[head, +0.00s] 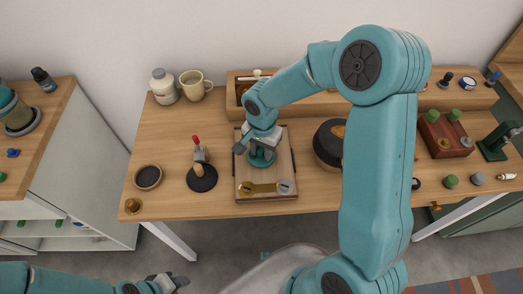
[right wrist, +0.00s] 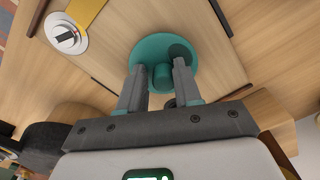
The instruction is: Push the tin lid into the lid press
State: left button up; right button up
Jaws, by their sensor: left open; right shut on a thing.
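A teal round lid (head: 259,160) with a knob is at the middle of a wooden board (head: 247,176) on the table. My right gripper (head: 262,146) is above it. The right wrist view shows the lid (right wrist: 152,47) flat side toward the board, its knob between the fingers of my right gripper (right wrist: 160,76), which is shut on it. I cannot tell whether the lid touches the board or is seated in anything. No separate lid press is clear; what is under the lid is hidden. My left gripper (head: 168,282) is open and empty, low at the bottom left, off the table.
A brass strip (head: 262,188) with a grey round knob (head: 285,187) lies at the board's front. A red-handled tool on a black base (head: 202,180) and a dark dish (head: 148,177) stand left. A black round container (head: 327,150) stands close right. The front-left table top is mostly clear.

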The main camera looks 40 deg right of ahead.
jog(key=shift+w+r+p, duration=0.2)
jog(key=shift+r+p, duration=0.05)
jog(key=shift+p, duration=0.2)
grip_shut()
notch_tip(320, 180, up, 2)
jog(key=shift+s+p, duration=0.1)
jog(key=shift+p, duration=0.35)
jog(key=shift+r+p, duration=0.4)
jog(key=shift+r, duration=0.4)
jog(key=shift+r, duration=0.5)
